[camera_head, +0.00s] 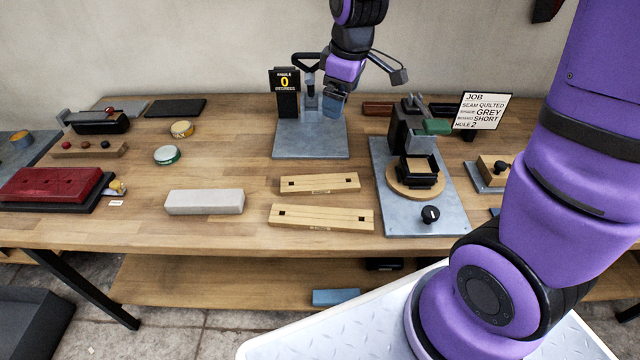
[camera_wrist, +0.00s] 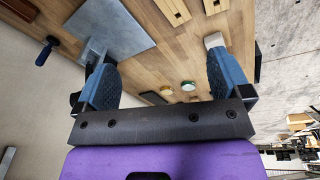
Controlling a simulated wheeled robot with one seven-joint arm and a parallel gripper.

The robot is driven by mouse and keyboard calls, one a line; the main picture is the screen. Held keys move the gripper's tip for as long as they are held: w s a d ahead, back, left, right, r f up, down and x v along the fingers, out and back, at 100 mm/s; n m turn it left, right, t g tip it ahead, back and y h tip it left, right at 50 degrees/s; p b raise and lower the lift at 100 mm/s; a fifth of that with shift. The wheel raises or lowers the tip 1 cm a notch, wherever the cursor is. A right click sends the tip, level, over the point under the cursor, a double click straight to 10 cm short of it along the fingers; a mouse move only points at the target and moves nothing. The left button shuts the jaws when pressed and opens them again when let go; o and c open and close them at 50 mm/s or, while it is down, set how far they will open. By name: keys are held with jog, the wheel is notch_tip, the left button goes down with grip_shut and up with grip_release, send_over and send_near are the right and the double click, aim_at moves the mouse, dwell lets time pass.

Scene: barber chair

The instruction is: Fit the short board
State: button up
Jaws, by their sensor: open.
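The short board (camera_head: 320,183) is pale wood with a dark square hole near each end. It lies flat on the bench, just behind the longer board (camera_head: 321,217). In the wrist view the short board (camera_wrist: 172,11) is cut off by the top edge. My gripper (camera_head: 337,104) is raised at the back of the bench, over the grey press plate (camera_head: 310,146), apart from both boards. In the wrist view its blue fingers (camera_wrist: 166,80) stand wide apart with nothing between them. The job card (camera_head: 483,111) reads quilted seam, grey, short board, hole 2.
A fixture plate (camera_head: 405,222) with a round wooden turntable (camera_head: 393,186), black holder and knob stands right of the boards. A pale block (camera_head: 204,202), two tins (camera_head: 167,155) and a red pad (camera_head: 52,185) lie left. An angle sign (camera_head: 285,83) reads 0.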

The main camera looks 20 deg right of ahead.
jog(key=w+a+f+n+g, duration=0.1)
jog(key=w+f+n, duration=0.1)
jog(key=f, duration=0.4)
jog(key=w+a+f+n, duration=0.1)
jog(key=w+f, duration=0.2)
jog(key=f, duration=0.2)
jog(key=n+g, duration=0.1)
jog(key=n, duration=0.1)
send_over(320, 182)
notch_tip(320, 182, down, 12)
jog(key=shift+r, duration=0.1)
jog(key=shift+f, duration=3.05)
jog(key=c, duration=1.1)
jog(key=shift+w+r, duration=0.1)
jog(key=shift+r, duration=0.1)
